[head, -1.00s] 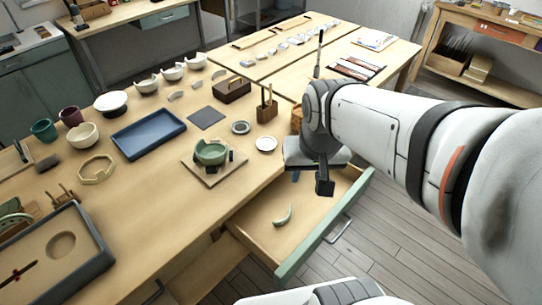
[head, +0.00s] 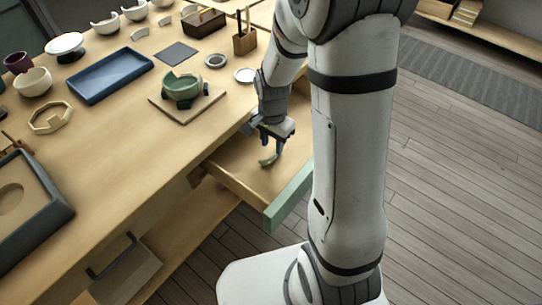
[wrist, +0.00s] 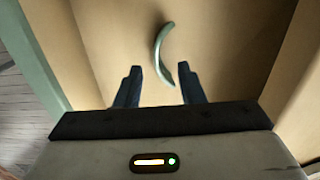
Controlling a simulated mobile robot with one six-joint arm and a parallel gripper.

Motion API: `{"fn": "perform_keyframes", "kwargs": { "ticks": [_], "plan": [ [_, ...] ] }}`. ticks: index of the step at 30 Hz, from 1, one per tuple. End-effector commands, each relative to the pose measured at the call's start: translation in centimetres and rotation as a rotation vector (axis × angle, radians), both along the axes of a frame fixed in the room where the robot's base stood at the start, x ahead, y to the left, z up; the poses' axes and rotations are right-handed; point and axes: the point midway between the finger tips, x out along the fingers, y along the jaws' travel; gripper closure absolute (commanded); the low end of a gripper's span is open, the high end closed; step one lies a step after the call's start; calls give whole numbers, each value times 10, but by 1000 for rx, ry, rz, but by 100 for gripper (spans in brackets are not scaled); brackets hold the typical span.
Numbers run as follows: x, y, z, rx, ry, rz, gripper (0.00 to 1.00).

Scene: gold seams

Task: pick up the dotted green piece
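The green piece (wrist: 163,50) is a thin curved shard lying on the bottom of the open drawer (wrist: 105,45). No dots on it can be made out. In the head view the piece (head: 267,160) shows just below my gripper (head: 268,145). In the wrist view my gripper (wrist: 158,85) is open, its two dark blue fingers apart with nothing held. The shard lies mostly beyond the fingertips, its near end close to the right finger. I cannot tell how high the fingers are above it.
The drawer's green front (head: 288,198) and its side walls stand around the piece. On the table above, a green broken bowl (head: 182,84) sits on a wooden board (head: 205,103). A blue tray (head: 112,74) lies further left.

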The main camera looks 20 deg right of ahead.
Motion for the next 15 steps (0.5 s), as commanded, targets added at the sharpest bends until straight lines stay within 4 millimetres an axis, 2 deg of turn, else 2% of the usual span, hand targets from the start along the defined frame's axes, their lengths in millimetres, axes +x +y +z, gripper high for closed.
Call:
{"fn": "perform_keyframes", "kwargs": {
  "ticks": [6,9,15],
  "plan": [
    [-3,-6,-34,0,4,0,65],
    [-2,-5,-44,0,1,1,65],
    [-2,-6,-48,0,0,0,65]
  ]
}}
